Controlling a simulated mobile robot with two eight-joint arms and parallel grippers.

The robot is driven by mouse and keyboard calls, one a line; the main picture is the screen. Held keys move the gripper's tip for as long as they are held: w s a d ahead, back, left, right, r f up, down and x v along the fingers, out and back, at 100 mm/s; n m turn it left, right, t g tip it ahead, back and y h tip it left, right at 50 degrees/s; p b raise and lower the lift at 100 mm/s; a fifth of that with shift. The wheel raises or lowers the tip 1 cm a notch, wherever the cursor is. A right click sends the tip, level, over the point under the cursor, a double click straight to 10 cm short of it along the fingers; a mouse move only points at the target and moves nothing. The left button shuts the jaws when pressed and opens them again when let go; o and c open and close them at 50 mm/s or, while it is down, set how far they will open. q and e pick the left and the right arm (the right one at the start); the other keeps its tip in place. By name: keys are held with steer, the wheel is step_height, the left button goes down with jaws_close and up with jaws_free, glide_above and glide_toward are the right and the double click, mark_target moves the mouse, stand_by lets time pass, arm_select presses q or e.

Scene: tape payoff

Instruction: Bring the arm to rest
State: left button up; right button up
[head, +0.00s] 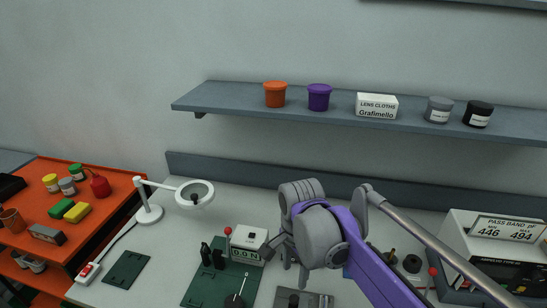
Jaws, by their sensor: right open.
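My right arm, purple and grey, reaches in from the lower right over the bench. A dark green plate (205,291) with black upright parts lies left of the gripper. My left gripper is not in view.
A white magnifier lamp (150,213) stands at the bench's left. A larger white instrument (466,246) stands right. Behind is a grey shelf (230,96) with tubs and a white box (376,106). An orange cart (120,190) holds jars and blocks.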

steer(key=s+d+f+n+t, duration=0.2)
steer(key=s+d+f+n, duration=0.1)
steer(key=s+n, duration=0.1)
steer(key=s+d+f+n+t, duration=0.2)
steer(key=s+d+f+n, duration=0.1)
steer(key=s+n, duration=0.1)
steer(key=s+d+f+n+t, duration=0.1)
steer(key=s+d+f+n, duration=0.2)
steer(key=s+d+n, duration=0.1)
steer(key=shift+s+f+t, duration=0.15)
steer(key=shift+s+t, duration=0.25)
steer(key=shift+s, duration=0.45)
